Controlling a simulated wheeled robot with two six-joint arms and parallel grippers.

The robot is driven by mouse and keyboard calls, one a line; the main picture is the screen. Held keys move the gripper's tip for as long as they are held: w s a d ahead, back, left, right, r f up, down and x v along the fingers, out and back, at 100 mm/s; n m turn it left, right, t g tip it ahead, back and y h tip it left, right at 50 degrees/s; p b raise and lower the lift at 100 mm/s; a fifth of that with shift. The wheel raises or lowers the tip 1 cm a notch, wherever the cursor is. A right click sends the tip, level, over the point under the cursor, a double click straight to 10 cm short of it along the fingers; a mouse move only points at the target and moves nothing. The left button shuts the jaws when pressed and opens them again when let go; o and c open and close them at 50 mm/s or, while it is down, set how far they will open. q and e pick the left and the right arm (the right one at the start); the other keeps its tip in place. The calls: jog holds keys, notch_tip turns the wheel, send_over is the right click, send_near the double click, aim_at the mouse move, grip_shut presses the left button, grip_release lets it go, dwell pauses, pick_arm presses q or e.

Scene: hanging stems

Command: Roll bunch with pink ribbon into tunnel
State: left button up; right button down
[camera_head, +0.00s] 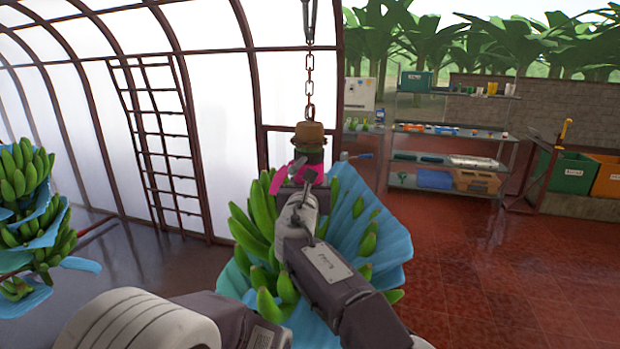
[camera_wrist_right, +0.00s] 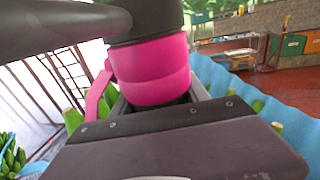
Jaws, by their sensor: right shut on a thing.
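A green banana bunch (camera_head: 260,215) with blue sheeting (camera_head: 385,245) hangs upright from a chain (camera_head: 309,82) in the middle of the head view. A pink ribbon (camera_head: 282,180) is wrapped round its stem, just below a brown stem top (camera_head: 309,133). My right gripper (camera_head: 303,178) is shut on the stem at the ribbon. In the right wrist view the pink ribbon (camera_wrist_right: 150,72) fills the space just beyond the jaws. The arched white-walled tunnel (camera_head: 215,90) stands behind and to the left. My left gripper is not in view.
Another banana bunch (camera_head: 22,190) with blue sheets hangs at the far left. A ladder-like frame (camera_head: 160,145) stands along the tunnel wall. Shelves (camera_head: 450,160) and green and orange bins (camera_head: 568,172) are at the back right. The red tiled floor (camera_head: 480,270) at right is clear.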

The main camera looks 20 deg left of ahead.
jog(key=shift+d+f, duration=0.1)
jog(key=shift+f, duration=0.05)
jog(key=c, duration=0.7)
grip_release()
jog(key=shift+c, duration=0.2)
jog(key=shift+o, duration=0.7)
jog(key=shift+a, duration=0.3)
jog(key=shift+d+r, duration=0.2)
jog(key=shift+a, duration=0.1)
